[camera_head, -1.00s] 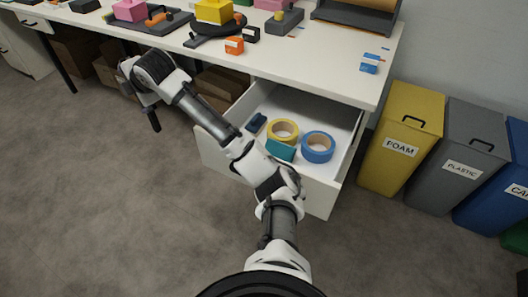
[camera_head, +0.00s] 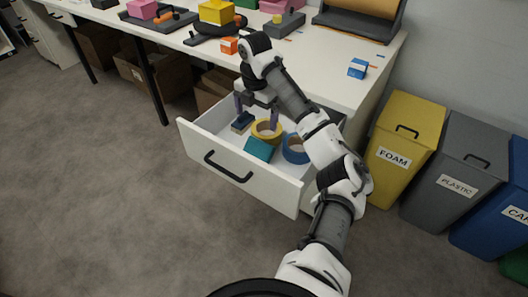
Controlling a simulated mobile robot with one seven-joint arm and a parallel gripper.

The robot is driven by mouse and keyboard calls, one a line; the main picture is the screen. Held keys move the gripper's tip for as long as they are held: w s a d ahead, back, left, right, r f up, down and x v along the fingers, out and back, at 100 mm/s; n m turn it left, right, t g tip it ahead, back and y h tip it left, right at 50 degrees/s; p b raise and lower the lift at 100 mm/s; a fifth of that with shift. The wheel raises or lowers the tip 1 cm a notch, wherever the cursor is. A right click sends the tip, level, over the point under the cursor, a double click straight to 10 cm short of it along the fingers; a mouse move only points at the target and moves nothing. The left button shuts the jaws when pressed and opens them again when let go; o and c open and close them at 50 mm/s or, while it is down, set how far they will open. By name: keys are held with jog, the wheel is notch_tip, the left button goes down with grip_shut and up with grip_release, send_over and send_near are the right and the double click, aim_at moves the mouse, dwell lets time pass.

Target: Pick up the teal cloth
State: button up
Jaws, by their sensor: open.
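The teal cloth (camera_head: 259,149) is a folded block in the open white drawer (camera_head: 240,171). It lies just inside the drawer's front panel, in front of the yellow tape roll (camera_head: 266,130). My gripper (camera_head: 256,117) points down over the drawer with its fingers apart, one to each side. It is behind the teal cloth in the picture, around the dark blue item and the yellow roll. Whether the fingertips touch anything cannot be told.
A dark blue item (camera_head: 243,122) and a blue tape roll (camera_head: 294,148) lie in the same drawer. The tabletop (camera_head: 330,75) overhangs the drawer's back. A yellow foam bin (camera_head: 405,135) stands to the right. The floor at left is clear.

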send_over(259, 146)
jog(key=f, duration=0.8)
jog(key=shift+s, duration=0.25)
jog(key=shift+w+f, duration=0.15)
jog(key=shift+f, duration=2.8)
jog(key=c, duration=0.8)
jog(key=shift+o, duration=0.2)
jog(key=shift+r, duration=0.15)
